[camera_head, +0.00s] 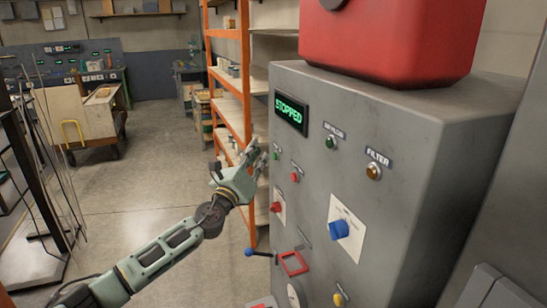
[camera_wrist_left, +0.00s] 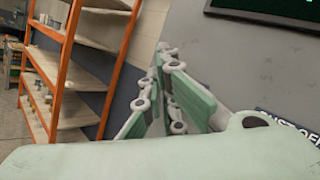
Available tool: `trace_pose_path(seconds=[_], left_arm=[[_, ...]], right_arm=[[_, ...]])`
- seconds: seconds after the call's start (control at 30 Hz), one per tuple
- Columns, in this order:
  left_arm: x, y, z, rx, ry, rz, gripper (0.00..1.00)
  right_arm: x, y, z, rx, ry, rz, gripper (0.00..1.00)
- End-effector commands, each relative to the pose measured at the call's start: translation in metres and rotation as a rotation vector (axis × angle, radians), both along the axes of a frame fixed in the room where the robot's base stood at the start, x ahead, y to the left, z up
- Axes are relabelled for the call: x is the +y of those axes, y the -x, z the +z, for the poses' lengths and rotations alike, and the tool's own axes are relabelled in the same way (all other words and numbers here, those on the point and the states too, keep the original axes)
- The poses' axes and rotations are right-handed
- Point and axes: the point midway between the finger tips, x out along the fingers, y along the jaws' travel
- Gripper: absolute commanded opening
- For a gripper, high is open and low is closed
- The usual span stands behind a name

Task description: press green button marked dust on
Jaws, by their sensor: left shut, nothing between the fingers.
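A grey control cabinet (camera_head: 420,130) stands at the right. A small green button (camera_head: 276,155) sits near its left edge, below the lit "STOPPED" display (camera_head: 291,114); its label is too small to read. A red button (camera_head: 294,177) is to its lower right. My left gripper (camera_head: 256,152) is shut and empty, just left of the green button in the picture; I cannot tell whether it touches the panel. In the left wrist view the closed fingers (camera_wrist_left: 172,65) point along the grey panel, the green button is hidden, and a label (camera_wrist_left: 290,127) ending in "OFF" is partly covered.
Another green button (camera_head: 331,142), an amber "FILTER" lamp (camera_head: 374,171), a blue knob (camera_head: 339,229) and a blue-ended lever (camera_head: 249,252) are on the cabinet. An orange-framed shelf (camera_head: 246,75) stands close behind my gripper.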

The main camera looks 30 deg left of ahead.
Motion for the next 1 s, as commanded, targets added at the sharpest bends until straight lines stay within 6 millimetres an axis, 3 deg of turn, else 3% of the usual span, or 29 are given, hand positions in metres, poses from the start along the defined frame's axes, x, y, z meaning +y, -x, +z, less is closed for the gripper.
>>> trace_pose_path(seconds=[1.0], left_arm=[[-0.0057,-0.0063,0.0001,0.001,0.0,0.0,0.0]], right_arm=[[0.0029,-0.0001,0.0005,0.0,-0.003,-0.001,0.28]])
